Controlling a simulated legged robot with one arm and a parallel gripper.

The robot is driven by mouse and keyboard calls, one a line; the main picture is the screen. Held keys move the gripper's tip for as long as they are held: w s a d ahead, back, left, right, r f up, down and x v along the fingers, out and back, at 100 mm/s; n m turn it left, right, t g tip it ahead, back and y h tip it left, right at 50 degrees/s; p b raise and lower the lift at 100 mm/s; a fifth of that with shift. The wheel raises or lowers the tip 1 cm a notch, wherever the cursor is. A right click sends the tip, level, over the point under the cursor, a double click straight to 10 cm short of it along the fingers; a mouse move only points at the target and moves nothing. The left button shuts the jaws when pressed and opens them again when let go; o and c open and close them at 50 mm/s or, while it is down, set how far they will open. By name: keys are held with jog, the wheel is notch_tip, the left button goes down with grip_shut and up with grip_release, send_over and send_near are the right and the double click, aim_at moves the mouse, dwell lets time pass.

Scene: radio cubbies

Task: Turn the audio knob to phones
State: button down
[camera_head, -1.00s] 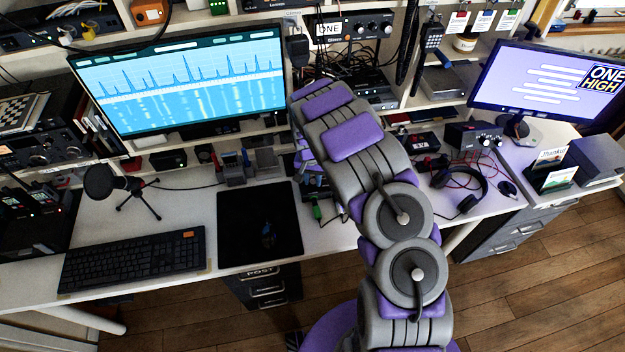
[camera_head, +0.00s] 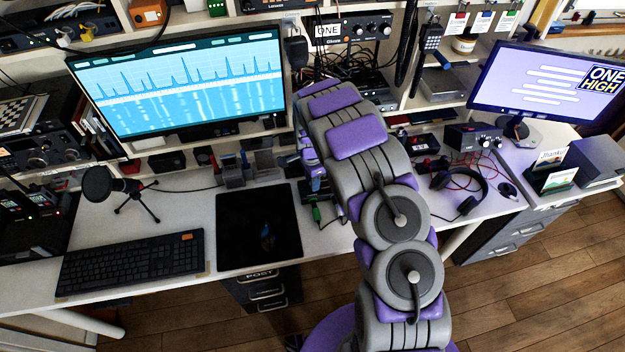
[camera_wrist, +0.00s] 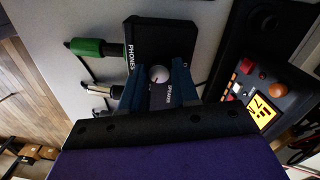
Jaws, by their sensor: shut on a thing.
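The box carries the word PHONES beside a green plug (camera_wrist: 88,47) and SPEAKER nearer my gripper. A silver-tipped plug (camera_wrist: 98,89) enters the box below the green one. My gripper (camera_wrist: 158,80) has its two blue fingers on either side of the knob, shut on it. In the head view my arm hides the knob and most of the box; the green plug (camera_head: 317,214) shows beside the arm.
A black device with orange knobs and a yellow display (camera_wrist: 264,112) lies close to the right in the wrist view. In the head view, a black mouse mat (camera_head: 258,245) is left of my arm, and headphones (camera_head: 465,190) lie to its right.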

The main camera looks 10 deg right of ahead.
jog(key=shift+m, duration=1)
jog(key=shift+w, duration=0.1)
jog(key=c, duration=0.8)
grip_release()
jog(key=shift+a, duration=0.1)
jog(key=shift+c, duration=0.2)
notch_tip(320, 180, up, 17)
jog(key=w+p, duration=0.1)
jog(key=p, duration=0.2)
jog(key=shift+r, duration=0.15)
